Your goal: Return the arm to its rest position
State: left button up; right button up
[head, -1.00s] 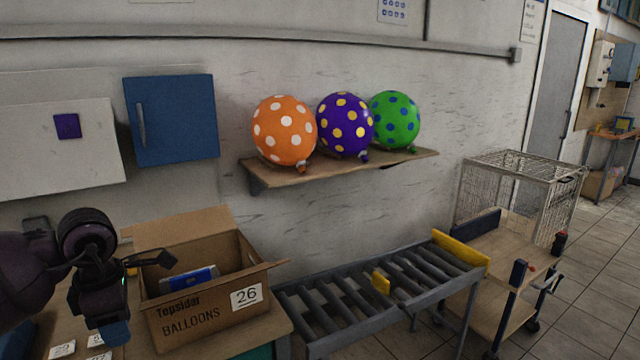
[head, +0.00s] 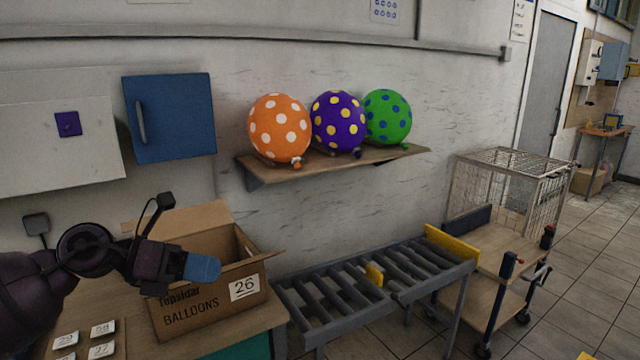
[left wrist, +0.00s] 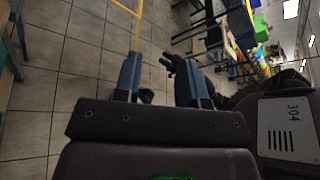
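My left arm comes in from the left in the head view, and its gripper (head: 203,268) is in front of the open cardboard box. In the left wrist view the two blue fingers of the left gripper (left wrist: 158,80) stand apart with nothing between them but floor and dark shapes beyond. The cardboard box (head: 205,315), marked "Topsidar BALLOONS" and "26", stands on the table, partly hidden by the gripper.
A roller conveyor (head: 335,300) stands right of the table. A wire cage (head: 510,185) sits on a trolley. A wall shelf (head: 350,163) holds orange (head: 279,129), purple (head: 338,122) and green (head: 387,116) balloons. A blue cabinet (head: 170,117) hangs left. Numbered cards (head: 102,328) lie low left.

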pick_arm(q)
jog(key=w+a+f+n+t+y, duration=0.1)
jog(key=a+f+n+t+y, duration=0.3)
jog(key=n, duration=0.7)
jog(key=a+f+n+t+y, duration=0.1)
jog(key=f+n+t+y, duration=0.1)
jog(key=f+n+t, duration=0.6)
jog(key=w+a+f+n+t+y, duration=0.1)
jog(key=a+f+n+t+y, duration=0.25)
jog(key=n, duration=0.95)
jog(key=s+a+f+n+g+y, duration=0.1)
jog(key=s+f+n+g+y, duration=0.3)
jog(key=s+f, duration=1.8)
jog(key=shift+s+a+f+n+g, duration=0.4)
jog(key=shift+n+g, duration=1.25)
jog(key=shift+n, duration=1.65)
pick_arm(e)
jog(key=shift+s+f, duration=0.2)
jog(key=shift+s, duration=0.3)
pick_arm(q)
jog(key=shift+d+f+y, duration=0.1)
jog(key=shift+d+y, duration=0.1)
jog(key=shift+y, duration=0.05)
pick_arm(e)
jog(key=shift+w+r, duration=0.25)
jog(key=shift+w, duration=0.25)
